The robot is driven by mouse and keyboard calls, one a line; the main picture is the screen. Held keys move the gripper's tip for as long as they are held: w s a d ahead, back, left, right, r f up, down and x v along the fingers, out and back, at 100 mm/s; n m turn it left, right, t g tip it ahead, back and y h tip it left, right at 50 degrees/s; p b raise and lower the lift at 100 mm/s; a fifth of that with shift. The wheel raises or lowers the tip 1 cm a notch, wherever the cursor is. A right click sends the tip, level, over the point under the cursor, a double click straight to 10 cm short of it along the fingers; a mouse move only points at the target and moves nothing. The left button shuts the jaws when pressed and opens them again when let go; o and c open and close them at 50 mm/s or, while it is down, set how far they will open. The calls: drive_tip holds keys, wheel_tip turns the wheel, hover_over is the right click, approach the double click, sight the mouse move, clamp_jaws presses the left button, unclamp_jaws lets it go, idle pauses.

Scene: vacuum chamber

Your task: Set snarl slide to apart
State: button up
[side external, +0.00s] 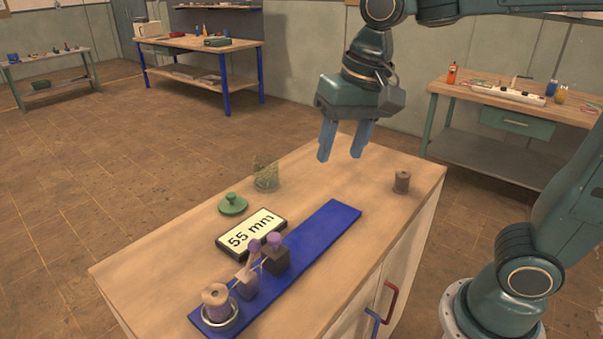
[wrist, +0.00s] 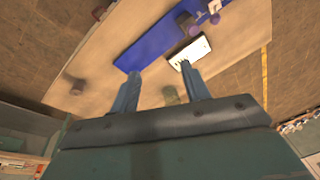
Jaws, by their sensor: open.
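A blue rail (side external: 325,226) lies along the cabinet top. Two brown blocks with purple knobs stand close together on its near half, the left block (side external: 246,284) and the right block (side external: 275,262). Thin pale strands show around and between them. A display reading "55 mm" (side external: 251,232) lies beside the rail. My gripper (side external: 341,157) is open and empty, above the far part of the cabinet top, away from the blocks. In the wrist view, the blue rail (wrist: 155,42) shows beyond my fingertips (wrist: 159,70).
A green knobbed lid (side external: 232,206) and a clear jar with greenish contents (side external: 266,174) stand left of the rail. A brown spool (side external: 401,182) stands at the far right. The rail's far half is bare. Red and blue handles project from the cabinet front.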

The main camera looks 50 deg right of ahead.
sight(274, 236)
drive_tip(key=w+a+f+m+g, duration=0.2)
drive_tip(key=w+a+f+m, duration=0.1)
drive_tip(key=w+a, duration=0.5)
drive_tip(key=shift+m, duration=0.5)
drive_tip(key=shift+w+f, duration=0.1)
drive_tip(key=shift+f, duration=6.8)
clamp_jaws()
